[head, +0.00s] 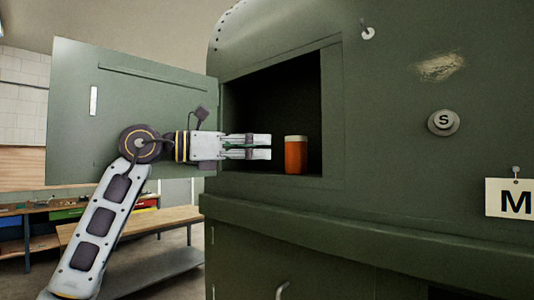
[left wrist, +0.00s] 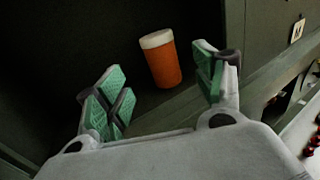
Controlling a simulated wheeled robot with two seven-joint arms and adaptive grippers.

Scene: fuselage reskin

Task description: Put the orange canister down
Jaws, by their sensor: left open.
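The orange canister (head: 296,157) with a pale lid stands upright on the floor of the dark recess (head: 255,105) in the green fuselage. My left gripper (head: 268,147) reaches into the opening from the left and stops a little left of the canister. Its jaws are open and empty. In the left wrist view the canister (left wrist: 162,62) shows beyond and between the spread green-padded fingers (left wrist: 160,90), apart from both. My right gripper is in neither view.
An open green door panel (head: 130,95) stands left of the recess, behind my left arm. The opening's right edge is close to the canister. A ledge (head: 330,225) runs below. A workbench (head: 130,225) stands at the lower left.

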